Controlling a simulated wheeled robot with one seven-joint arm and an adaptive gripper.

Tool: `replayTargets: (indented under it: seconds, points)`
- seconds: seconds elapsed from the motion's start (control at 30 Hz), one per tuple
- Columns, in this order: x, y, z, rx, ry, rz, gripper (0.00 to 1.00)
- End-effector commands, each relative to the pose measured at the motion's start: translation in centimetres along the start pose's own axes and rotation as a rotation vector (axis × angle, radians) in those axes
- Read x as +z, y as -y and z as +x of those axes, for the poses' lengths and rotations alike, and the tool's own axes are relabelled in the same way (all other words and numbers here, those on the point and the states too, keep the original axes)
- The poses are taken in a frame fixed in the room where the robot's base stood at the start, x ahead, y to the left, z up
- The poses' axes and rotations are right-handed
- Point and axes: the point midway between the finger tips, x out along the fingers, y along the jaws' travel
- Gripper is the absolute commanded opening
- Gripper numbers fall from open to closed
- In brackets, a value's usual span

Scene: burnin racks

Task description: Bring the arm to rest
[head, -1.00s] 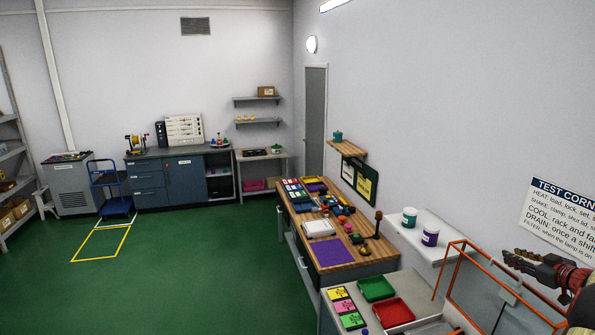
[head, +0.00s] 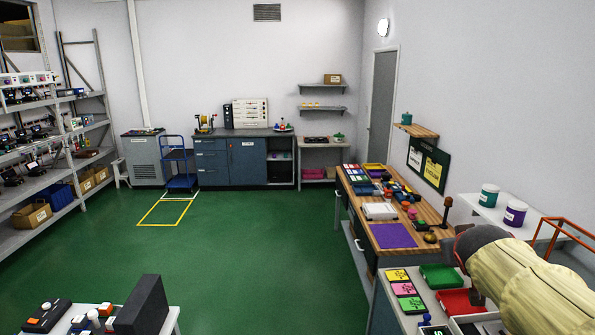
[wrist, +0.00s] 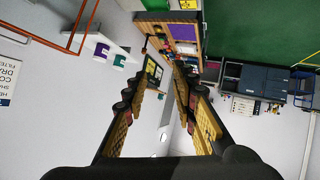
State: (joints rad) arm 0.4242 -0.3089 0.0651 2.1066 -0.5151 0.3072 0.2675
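My gripper (wrist: 167,68) shows in the wrist view with its two fingers apart and nothing between them. It is in the air; the wrist view past the fingers is rotated and shows the wall, benches and green floor. My arm (head: 535,285) reaches in from the right edge of the head view, over the right end of the near bench. The gripper's fingers cannot be made out in the head view.
A bench with red tray (head: 459,301) and green tray (head: 443,277) lies below my arm. Two tubs, one teal-lidded (head: 489,195), one purple-banded (head: 515,213), stand on a wall shelf (head: 490,211). An orange frame (head: 568,226) is at right. The green floor (head: 260,245) is clear.

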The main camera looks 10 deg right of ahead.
Motion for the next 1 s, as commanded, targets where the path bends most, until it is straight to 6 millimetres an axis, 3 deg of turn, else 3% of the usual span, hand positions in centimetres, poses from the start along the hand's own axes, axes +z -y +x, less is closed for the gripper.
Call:
replayTargets:
  seconds: [0.03,0.3,0.4,0.53,0.63,0.73,1.0]
  points:
    - [3.0,2.7,-1.1,-0.035,0.028,-0.001,0.27]
    - [17.1,12.8,-8.0,-0.231,0.225,-0.036,0.27]
    - [22.4,15.8,-10.4,-0.313,0.294,-0.062,0.27]
    - [27.9,18.6,-13.2,-0.405,0.367,-0.097,0.27]
    - [30.8,19.9,-14.6,-0.454,0.406,-0.120,0.27]
    - [32.2,20.5,-15.4,-0.481,0.427,-0.130,0.27]
    - [32.5,20.6,-15.7,-0.489,0.434,-0.134,0.27]
